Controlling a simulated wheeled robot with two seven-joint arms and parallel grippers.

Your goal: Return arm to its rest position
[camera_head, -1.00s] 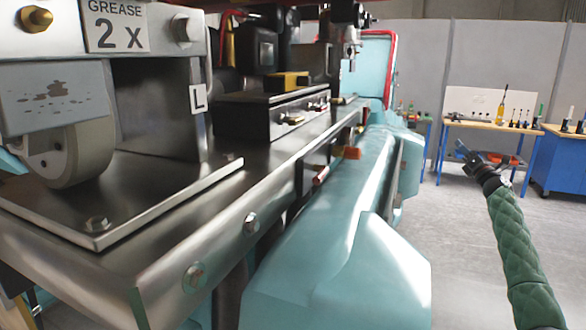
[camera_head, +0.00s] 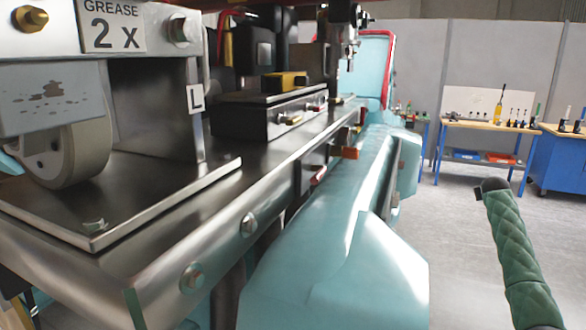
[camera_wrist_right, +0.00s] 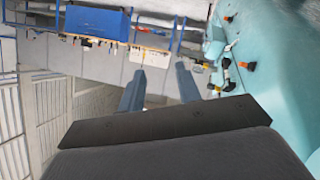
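My right arm (camera_head: 520,250), in a green quilted sleeve, rises from the bottom right of the head view. It stands over open floor, apart from the teal machine body. Its dark end (camera_head: 493,186) shows, but the gripper beyond it does not show there. In the right wrist view my right gripper (camera_wrist_right: 160,70) has its two blue-grey fingers apart with nothing between them.
A steel rail frame with a wheel (camera_head: 75,155) and plate fills the left. The teal body (camera_head: 335,270) runs along the middle. A wooden-topped workbench (camera_head: 485,126) and blue cabinet (camera_head: 560,165) stand at the back right. Grey floor between is clear.

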